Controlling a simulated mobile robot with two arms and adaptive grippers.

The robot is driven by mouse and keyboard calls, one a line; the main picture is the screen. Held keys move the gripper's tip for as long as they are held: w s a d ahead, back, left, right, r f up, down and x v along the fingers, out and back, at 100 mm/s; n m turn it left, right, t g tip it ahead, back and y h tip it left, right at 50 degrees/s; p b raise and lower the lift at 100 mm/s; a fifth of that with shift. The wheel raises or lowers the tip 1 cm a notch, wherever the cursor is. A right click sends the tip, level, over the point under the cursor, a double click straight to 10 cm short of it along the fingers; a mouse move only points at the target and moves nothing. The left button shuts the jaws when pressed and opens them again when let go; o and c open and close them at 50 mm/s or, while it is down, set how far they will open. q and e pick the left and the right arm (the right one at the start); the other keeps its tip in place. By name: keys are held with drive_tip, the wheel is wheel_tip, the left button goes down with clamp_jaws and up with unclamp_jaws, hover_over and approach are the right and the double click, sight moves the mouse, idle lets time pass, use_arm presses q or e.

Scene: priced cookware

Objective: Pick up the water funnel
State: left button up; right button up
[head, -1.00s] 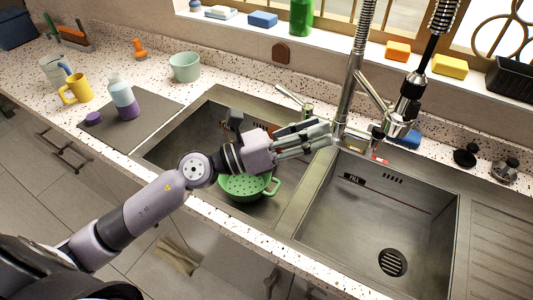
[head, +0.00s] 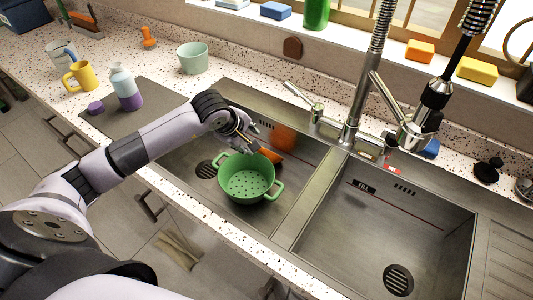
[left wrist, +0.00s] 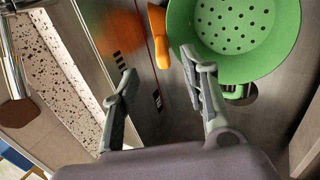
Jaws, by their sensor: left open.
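An orange piece (head: 270,156), partly hidden, lies in the left sink basin behind the green colander; I cannot tell its full shape or whether it is the water funnel. It also shows in the left wrist view (left wrist: 158,38), beyond and between the spread fingers. The green colander (head: 247,180) sits in the same basin with its handles out to the sides. My left gripper (head: 252,138) is open and empty over the back of this basin, and it also shows in the left wrist view (left wrist: 163,88). My right gripper is not in view.
The left basin's back wall carries an orange reflection. A tall faucet (head: 355,95) stands behind the divider. The right basin (head: 400,235) is empty. A small orange object (head: 149,38), a green pot (head: 193,58), a yellow mug (head: 83,76) and a bottle (head: 126,88) stand on the left counter.

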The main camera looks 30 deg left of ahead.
sight(262, 150)
use_arm(q)
drive_tip(key=p+x, duration=0.1)
drive_tip(key=x, duration=0.3)
drive_tip(key=p+x, duration=0.2)
drive_tip(key=x, duration=0.3)
drive_tip(key=shift+w+d+f, duration=0.15)
drive_tip(key=shift+d+f, duration=0.1)
drive_tip(key=shift+f, duration=0.05)
drive_tip(key=shift+w+f, duration=0.35)
drive_tip(key=shift+f, duration=0.25)
clamp_jaws()
